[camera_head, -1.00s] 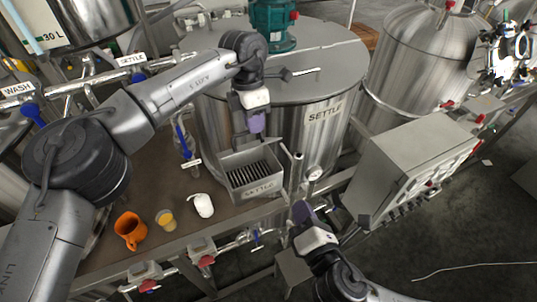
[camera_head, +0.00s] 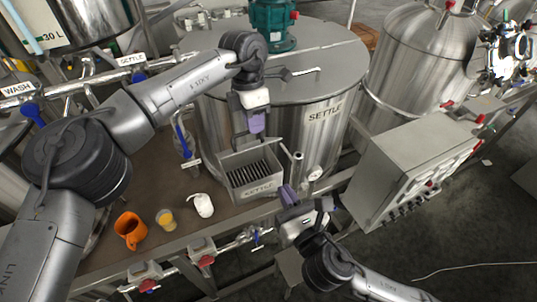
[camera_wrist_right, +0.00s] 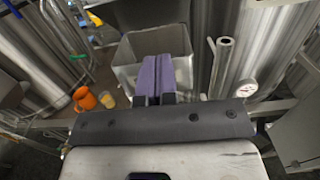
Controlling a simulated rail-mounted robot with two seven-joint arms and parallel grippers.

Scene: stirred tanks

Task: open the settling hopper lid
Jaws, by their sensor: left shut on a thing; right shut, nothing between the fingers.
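The settling hopper (camera_head: 262,186) is a grey metal box labelled SETTLE at the tank's front. Its top is uncovered and dark slats show inside. It also shows in the right wrist view (camera_wrist_right: 127,75). My left gripper (camera_head: 257,126) points down at the hopper's back edge, its purple fingers shut on what seems to be the raised lid; the lid is small and mostly hidden there. My right gripper (camera_head: 287,194) is shut and empty at the hopper's front right corner. Its purple fingers (camera_wrist_right: 161,78) overlap the hopper in the right wrist view; I cannot tell whether they touch it.
An orange mug (camera_head: 130,229), a yellow-filled cup (camera_head: 167,219) and a white container (camera_head: 203,205) stand on the bench left of the hopper. A pipe and a gauge (camera_head: 315,173) stand to its right. A grey control box (camera_head: 400,175) lies farther right.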

